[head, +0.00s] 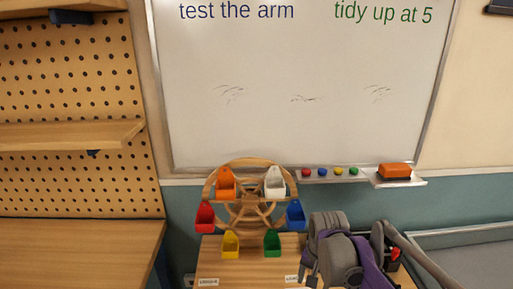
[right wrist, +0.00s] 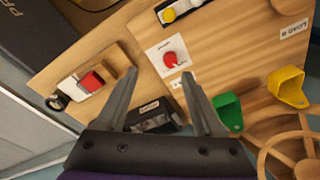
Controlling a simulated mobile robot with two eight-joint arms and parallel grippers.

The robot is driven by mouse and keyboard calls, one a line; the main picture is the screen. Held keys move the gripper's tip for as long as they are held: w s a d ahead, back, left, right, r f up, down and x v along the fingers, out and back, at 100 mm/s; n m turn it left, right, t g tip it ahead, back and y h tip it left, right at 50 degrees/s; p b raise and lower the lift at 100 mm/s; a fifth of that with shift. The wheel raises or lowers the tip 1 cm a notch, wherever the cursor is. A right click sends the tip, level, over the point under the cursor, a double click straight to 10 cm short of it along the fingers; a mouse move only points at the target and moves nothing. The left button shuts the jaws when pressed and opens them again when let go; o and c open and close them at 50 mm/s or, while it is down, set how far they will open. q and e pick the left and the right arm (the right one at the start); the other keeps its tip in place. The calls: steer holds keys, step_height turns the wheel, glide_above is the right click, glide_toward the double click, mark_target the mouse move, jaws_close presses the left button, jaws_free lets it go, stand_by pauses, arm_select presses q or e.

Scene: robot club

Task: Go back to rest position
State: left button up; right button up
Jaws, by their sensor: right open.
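My right gripper (right wrist: 159,74) is open in the right wrist view, with its two grey fingers apart and nothing between them that it holds. It points down over a wooden top with a red knob (right wrist: 170,58) on a white plate. In the head view my grey and purple right arm is folded at the lower right, beside the wooden wheel (head: 247,211). My left gripper is not in view.
The wheel carries several coloured buckets, including green (right wrist: 229,111) and yellow (right wrist: 287,88). A black labelled box (right wrist: 152,115) and a red and white item (right wrist: 84,83) lie below the gripper. A whiteboard (head: 300,130) and pegboard shelves stand behind; the left bench (head: 75,250) looks clear.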

steer(key=s+d+f+n+t, duration=0.1)
steer(key=s+f+n+t, duration=0.1)
steer(key=s, duration=0.8)
steer(key=s+d+f+n+t+p, duration=0.1)
steer(key=s+n, duration=0.3)
steer(key=s, duration=0.7)
steer(key=shift+s+f+t, duration=0.2)
steer(key=shift+f+t, duration=0.35)
steer(key=shift+t, duration=0.05)
